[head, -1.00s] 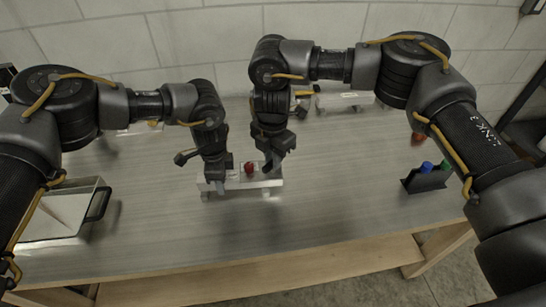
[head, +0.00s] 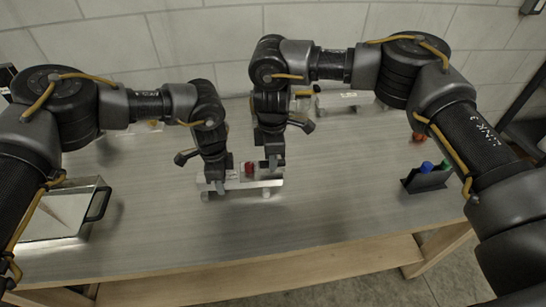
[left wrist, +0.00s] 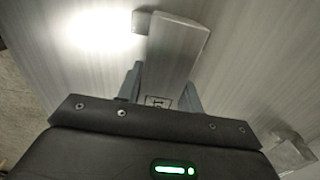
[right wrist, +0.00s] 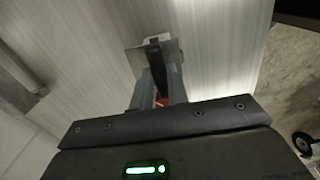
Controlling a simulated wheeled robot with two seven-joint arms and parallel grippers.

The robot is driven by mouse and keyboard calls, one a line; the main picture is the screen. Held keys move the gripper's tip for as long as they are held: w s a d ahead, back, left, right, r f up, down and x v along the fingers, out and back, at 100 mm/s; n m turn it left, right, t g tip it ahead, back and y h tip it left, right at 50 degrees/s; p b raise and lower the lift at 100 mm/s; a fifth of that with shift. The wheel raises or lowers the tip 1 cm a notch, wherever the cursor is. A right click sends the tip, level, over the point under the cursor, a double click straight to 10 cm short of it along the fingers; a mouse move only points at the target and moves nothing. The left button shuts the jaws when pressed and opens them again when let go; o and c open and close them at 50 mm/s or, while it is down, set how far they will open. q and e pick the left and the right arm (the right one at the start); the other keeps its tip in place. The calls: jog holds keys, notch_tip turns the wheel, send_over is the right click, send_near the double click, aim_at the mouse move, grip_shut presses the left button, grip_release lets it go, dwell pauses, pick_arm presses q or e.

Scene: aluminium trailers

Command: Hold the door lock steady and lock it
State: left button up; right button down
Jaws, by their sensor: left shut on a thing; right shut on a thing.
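The door lock (head: 240,184) is a pale metal bar-shaped piece on the table, in the middle of the head view. A small red part (head: 249,169) stands on it between my grippers. My left gripper (head: 217,183) is shut on the left end of the lock; in the left wrist view the metal body (left wrist: 177,45) runs out between the fingers. My right gripper (head: 272,164) is shut on a dark upright piece at the lock's right part. In the right wrist view this black piece (right wrist: 156,62) sits between the fingers, with a bit of red (right wrist: 161,102) beside it.
A tray with a black handle (head: 70,215) is at the left of the table. A black holder (head: 427,181) with blue and green items stands at the right. Another pale metal piece (head: 345,99) lies at the back near the wall. The table front is clear.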

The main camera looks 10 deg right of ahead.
pick_arm(q)
jog(key=shift+s+d, duration=0.1)
dwell(0.5)
pick_arm(e)
jog(key=c, duration=1.4)
grip_release()
jog(key=shift+o, duration=0.2)
notch_tip(320, 180, up, 12)
pick_arm(q)
jog(key=o, duration=1.3)
jog(key=shift+r, duration=0.1)
